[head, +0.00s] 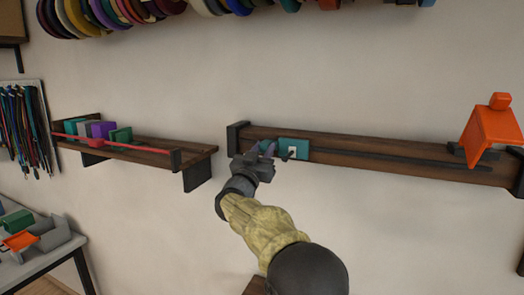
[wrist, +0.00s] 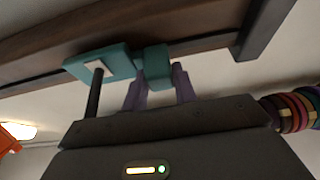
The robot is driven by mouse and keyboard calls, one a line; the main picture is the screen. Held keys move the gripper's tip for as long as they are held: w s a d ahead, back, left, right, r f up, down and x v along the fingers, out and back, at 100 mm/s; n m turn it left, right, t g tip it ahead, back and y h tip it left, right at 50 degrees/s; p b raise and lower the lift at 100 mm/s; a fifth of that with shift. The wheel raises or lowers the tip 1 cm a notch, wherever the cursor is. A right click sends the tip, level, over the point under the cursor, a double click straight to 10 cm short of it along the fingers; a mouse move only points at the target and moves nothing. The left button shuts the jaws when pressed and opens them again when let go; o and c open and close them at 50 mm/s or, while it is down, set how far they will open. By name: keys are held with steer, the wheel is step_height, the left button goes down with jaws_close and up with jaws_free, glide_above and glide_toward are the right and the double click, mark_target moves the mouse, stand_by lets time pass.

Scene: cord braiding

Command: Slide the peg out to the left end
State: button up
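A teal slider plate (head: 298,148) with a white square and a dark peg (head: 291,154) sits near the left end of the long wooden rail (head: 400,165). In the wrist view the teal plate (wrist: 85,63) lies against the rail, and the dark peg (wrist: 94,95) sticks out of its white square. A teal knob (wrist: 156,68) is beside the plate. My gripper (wrist: 158,82) has its purple fingers on both sides of this knob, seemingly touching it. In the head view my gripper (head: 266,150) is just left of the plate and partly hides the knob.
The rail has a dark end block (head: 236,138) at left and a slot along its face. An orange piece (head: 490,130) stands at its right end. A second shelf (head: 150,148) with coloured blocks and a red rod is at left. A grey table (head: 45,255) is lower left.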

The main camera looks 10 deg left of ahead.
steer(key=o, duration=0.4)
steer(key=shift+s+a+f+b, duration=0.15)
steer(key=shift+s+f+b, duration=0.25)
steer(key=shift+s+b, duration=0.1)
steer(key=b+v, duration=0.8)
steer(key=v, duration=0.8)
steer(key=shift+b, duration=0.3)
